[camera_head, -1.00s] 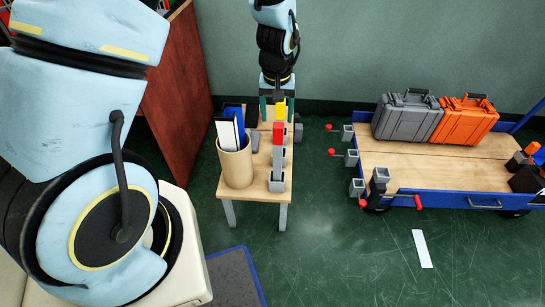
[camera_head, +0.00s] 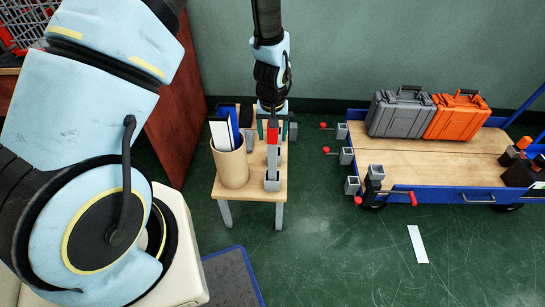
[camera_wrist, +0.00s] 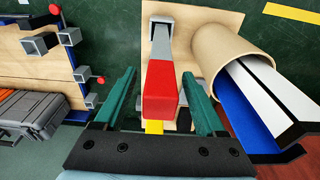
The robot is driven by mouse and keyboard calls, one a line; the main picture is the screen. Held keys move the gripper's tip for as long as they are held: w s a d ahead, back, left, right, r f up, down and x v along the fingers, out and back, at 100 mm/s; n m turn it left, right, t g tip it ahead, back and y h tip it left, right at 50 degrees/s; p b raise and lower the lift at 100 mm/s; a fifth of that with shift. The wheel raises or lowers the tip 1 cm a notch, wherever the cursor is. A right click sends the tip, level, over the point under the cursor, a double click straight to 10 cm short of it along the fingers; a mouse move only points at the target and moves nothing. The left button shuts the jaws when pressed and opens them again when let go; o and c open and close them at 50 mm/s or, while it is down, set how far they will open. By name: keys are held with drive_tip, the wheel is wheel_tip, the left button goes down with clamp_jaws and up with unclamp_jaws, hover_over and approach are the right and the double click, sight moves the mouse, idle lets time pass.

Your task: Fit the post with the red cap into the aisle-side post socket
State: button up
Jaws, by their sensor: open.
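The post with the red cap (camera_head: 272,134) stands upright in a grey holder (camera_head: 272,184) at the front of the small wooden table. Its red cap (camera_wrist: 161,92) and grey shaft (camera_wrist: 161,45) also show in the wrist view. My gripper (camera_head: 270,118) is open at the cap, with its green fingers on either side and gaps visible. Grey sockets line the left end of the blue cart: a far one (camera_head: 342,131), a middle one (camera_head: 347,156) and a near one (camera_head: 352,186). I cannot tell which is the aisle-side socket.
A tan cylinder (camera_head: 231,165) holding white and blue items stands left of the post. A yellow piece (camera_wrist: 153,127) shows beyond the red cap. Grey (camera_head: 398,114) and orange (camera_head: 457,117) cases sit on the cart. Floor between table and cart is clear.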

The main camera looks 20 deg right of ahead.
clamp_jaws()
idle(0.4)
idle(0.9)
